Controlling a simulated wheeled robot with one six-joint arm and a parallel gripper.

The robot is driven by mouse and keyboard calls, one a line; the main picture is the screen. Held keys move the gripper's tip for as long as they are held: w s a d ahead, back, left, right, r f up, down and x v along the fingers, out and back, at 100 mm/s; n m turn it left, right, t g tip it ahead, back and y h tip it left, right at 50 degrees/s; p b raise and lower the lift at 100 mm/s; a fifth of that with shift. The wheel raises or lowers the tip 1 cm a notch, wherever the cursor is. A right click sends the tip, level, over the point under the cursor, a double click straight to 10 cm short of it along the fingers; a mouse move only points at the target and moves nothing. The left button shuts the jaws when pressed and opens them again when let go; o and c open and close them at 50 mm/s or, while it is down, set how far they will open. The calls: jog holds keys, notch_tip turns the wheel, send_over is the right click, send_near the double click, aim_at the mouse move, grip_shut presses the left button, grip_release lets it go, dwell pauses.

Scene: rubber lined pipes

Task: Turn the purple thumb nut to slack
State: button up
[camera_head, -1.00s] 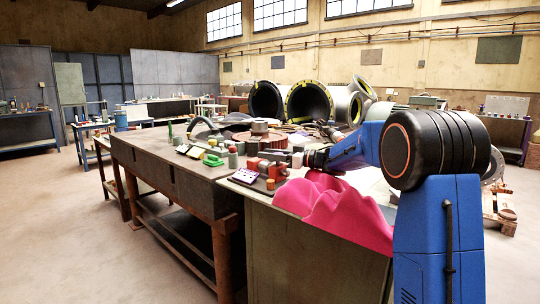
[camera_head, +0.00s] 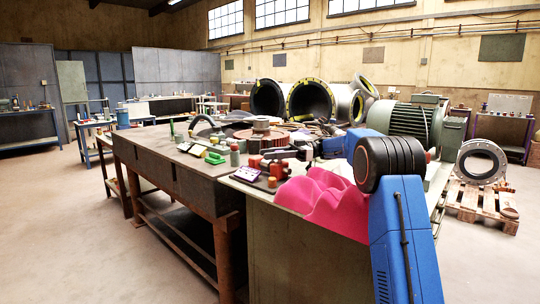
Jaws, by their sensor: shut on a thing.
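A small red fixture (camera_head: 272,172) with dark parts stands on a dark board near the front right of the workbench. I cannot make out a separate purple thumb nut at this size. My dark gripper (camera_head: 272,156) reaches in from the right, low over the red fixture. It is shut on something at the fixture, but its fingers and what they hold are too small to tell.
A pink cloth (camera_head: 322,204) lies heaped beside the fixture, beneath my blue arm. A large motor (camera_head: 409,122) stands behind my arm.

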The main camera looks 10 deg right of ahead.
jog(key=shift+s+g, duration=0.1)
jog(key=shift+g, duration=0.2)
jog(key=o, duration=1.1)
jog(key=shift+c, duration=0.2)
jog(key=shift+d, duration=0.1)
